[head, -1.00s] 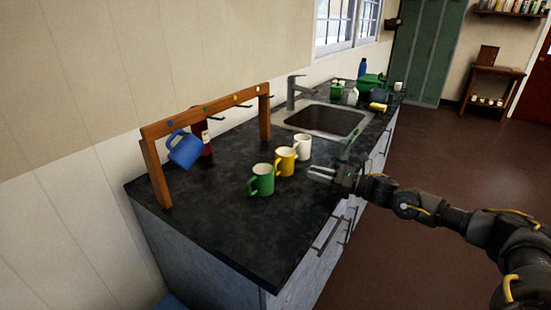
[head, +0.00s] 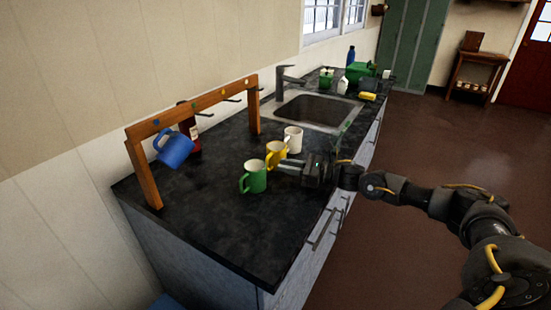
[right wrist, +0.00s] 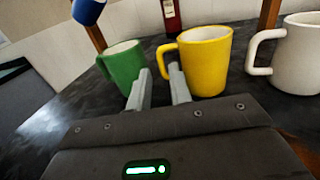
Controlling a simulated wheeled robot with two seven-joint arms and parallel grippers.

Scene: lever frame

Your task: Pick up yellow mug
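The yellow mug (head: 277,154) stands upright on the dark counter between a green mug (head: 254,177) and a white mug (head: 293,139). The yellow mug (right wrist: 205,62) is right of the fingers in the right wrist view, its handle on its left side near the right fingertip. I cannot tell whether they touch. My right gripper (head: 281,168) is low over the counter; its fingers (right wrist: 160,75) are apart with nothing held. The green mug (right wrist: 123,63) is just beyond the left finger. My left gripper is not in view.
A wooden rack (head: 190,107) with pegs holds a tilted blue mug (head: 174,149); a red bottle (head: 195,143) stands behind it. A sink (head: 318,110) and several items lie farther along the counter (head: 230,225). The near counter is clear.

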